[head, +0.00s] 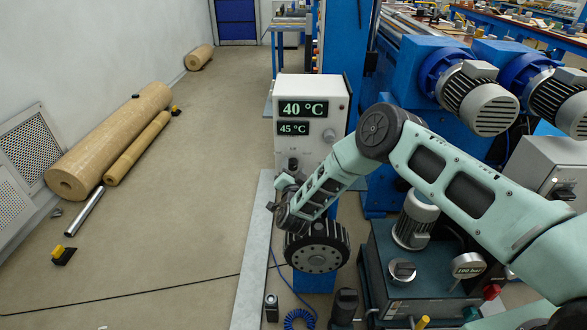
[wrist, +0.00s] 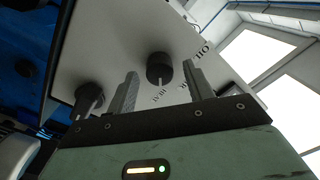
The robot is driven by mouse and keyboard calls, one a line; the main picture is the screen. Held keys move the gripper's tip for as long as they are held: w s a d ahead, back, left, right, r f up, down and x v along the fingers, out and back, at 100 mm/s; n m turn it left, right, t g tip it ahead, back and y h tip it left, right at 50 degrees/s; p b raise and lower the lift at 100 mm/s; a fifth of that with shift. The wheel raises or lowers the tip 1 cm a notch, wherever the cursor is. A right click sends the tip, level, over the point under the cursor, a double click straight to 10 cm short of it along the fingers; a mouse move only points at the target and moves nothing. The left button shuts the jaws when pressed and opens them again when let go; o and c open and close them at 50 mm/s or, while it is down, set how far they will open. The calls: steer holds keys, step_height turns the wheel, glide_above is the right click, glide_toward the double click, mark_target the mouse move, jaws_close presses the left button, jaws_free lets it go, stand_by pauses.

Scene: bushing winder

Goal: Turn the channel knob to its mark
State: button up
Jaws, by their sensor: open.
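A grey-white control box (head: 311,100) with two green-digit displays, 40 °C (head: 303,109) over 45 °C (head: 293,128), stands ahead in the head view. In the wrist view, a black round knob (wrist: 158,66) on its panel shows between the fingertips of my gripper (wrist: 160,74). The fingers are open, one on each side of the knob, with no clear contact. A pale pointer line shows below the knob, near small printed labels that I cannot read fully. A second black knob (wrist: 90,96) is left of the fingers. I cannot tell which knob is the channel knob.
My forearm covers the lower box in the head view. To its right stand blue machinery with motors (head: 487,103) and a dark unit with a pressure gauge (head: 468,265). Cardboard rolls (head: 110,140) lie by the left wall. The floor between is mostly clear.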

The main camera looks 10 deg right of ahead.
steer(key=shift+w, duration=0.35)
steer(key=c, duration=1)
